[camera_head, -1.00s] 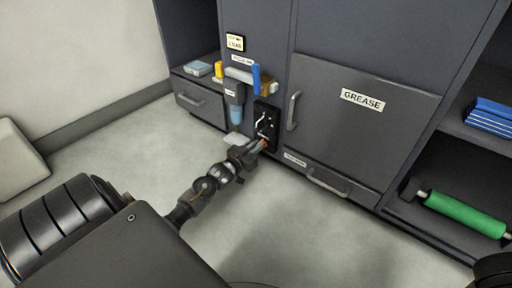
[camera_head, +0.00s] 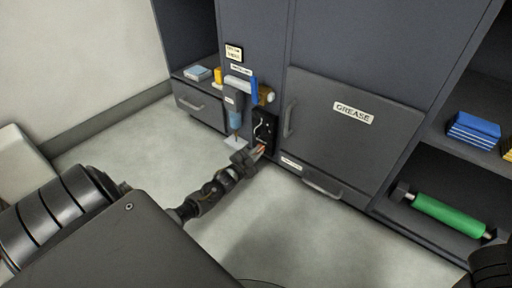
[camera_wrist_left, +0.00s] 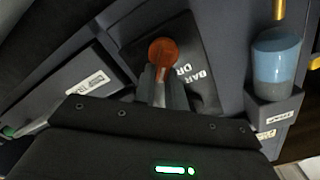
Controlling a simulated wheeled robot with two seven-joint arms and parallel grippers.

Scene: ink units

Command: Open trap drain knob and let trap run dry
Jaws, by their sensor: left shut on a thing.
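An orange-red round knob (camera_wrist_left: 163,52) sits at the dark fitting with white lettering in the left wrist view. My left gripper (camera_wrist_left: 161,78) is shut on this knob. In the head view my left gripper (camera_head: 257,151) reaches the lower edge of a black panel (camera_head: 264,129) on the cabinet front, with a bit of red at its tips. The trap (camera_head: 236,112), grey above with a blue bowl, hangs left of the panel. Its blue bowl (camera_wrist_left: 276,58) also shows at the right of the left wrist view. Its contents cannot be read clearly. My right gripper is not seen.
A blue lever (camera_head: 254,92) is above the panel. A pale tray (camera_head: 236,142) lies below the trap. The GREASE door (camera_head: 345,140) with handles is to the right. Green roller (camera_head: 447,213) and blue stack (camera_head: 473,131) sit on right shelves. Floor in front is clear.

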